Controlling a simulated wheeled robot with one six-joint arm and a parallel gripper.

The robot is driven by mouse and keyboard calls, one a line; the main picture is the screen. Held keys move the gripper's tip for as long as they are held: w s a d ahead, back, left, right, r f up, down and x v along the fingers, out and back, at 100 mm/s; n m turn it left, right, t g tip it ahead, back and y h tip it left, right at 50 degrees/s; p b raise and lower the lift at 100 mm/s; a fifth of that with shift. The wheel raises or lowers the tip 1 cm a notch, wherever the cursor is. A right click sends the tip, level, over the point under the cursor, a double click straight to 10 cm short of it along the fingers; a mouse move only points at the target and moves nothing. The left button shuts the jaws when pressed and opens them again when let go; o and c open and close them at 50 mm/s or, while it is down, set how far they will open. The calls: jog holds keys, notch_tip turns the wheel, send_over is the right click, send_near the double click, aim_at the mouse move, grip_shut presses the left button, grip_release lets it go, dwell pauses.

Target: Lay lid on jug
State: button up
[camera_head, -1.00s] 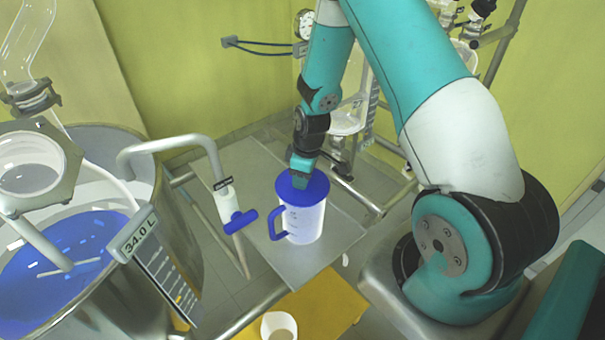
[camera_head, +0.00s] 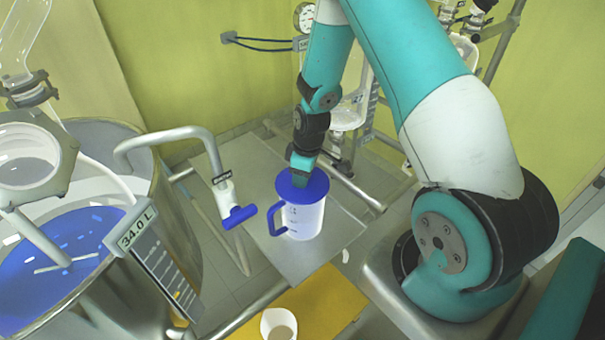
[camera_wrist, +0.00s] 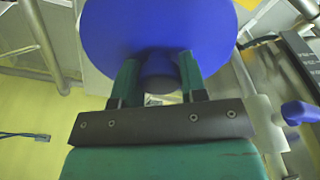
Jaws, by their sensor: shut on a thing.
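The jug (camera_head: 303,219) is a translucent white vessel with a blue handle on its left. It stands upright on the grey metal shelf (camera_head: 285,262). The round blue lid (camera_head: 318,187) is at the jug's mouth; I cannot tell whether it rests on the rim or hovers just above. My gripper (camera_head: 300,172) is directly over the lid. In the wrist view the lid's disc (camera_wrist: 155,35) fills the top middle, and my gripper (camera_wrist: 158,78) is shut on its blue knob (camera_wrist: 158,68). The lid hides the jug in the wrist view.
A steel vessel (camera_head: 185,235) with blue liquid stands at the left. A pipe tap with a blue handle (camera_head: 238,216) is close to the jug's left. A white beaker (camera_head: 279,323) stands on a yellow surface (camera_head: 325,303) in front. Glassware and a frame stand behind.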

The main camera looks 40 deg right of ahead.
jog(key=o, duration=1)
jog(key=r+b, duration=0.1)
jog(key=r, duration=0.4)
jog(key=s+d+r+b, duration=0.1)
jog(key=r, duration=0.5)
jog(key=r+b, duration=0.1)
jog(key=r, duration=0.5)
jog(key=shift+s+d+r, duration=0.15)
jog(key=shift+s, duration=0.2)
jog(key=s+a+r+y+b, duration=0.15)
jog(key=s+a, duration=0.25)
jog(key=a, duration=0.4)
jog(key=s+a+r+y, duration=0.1)
jog(key=s+a+r, duration=0.25)
jog(key=a, duration=0.45)
jog(key=shift+g+y, duration=0.45)
jog(key=shift+g, duration=0.15)
jog(key=s+a, duration=0.2)
jog(key=s, duration=0.2)
jog(key=s+a, duration=0.3)
jog(key=s, duration=0.1)
jog(key=s+a+r+b, duration=0.1)
jog(key=s+a, duration=0.1)
jog(key=s, duration=0.2)
jog(key=shift+s+a, duration=0.3)
jog(key=shift+s, duration=0.1)
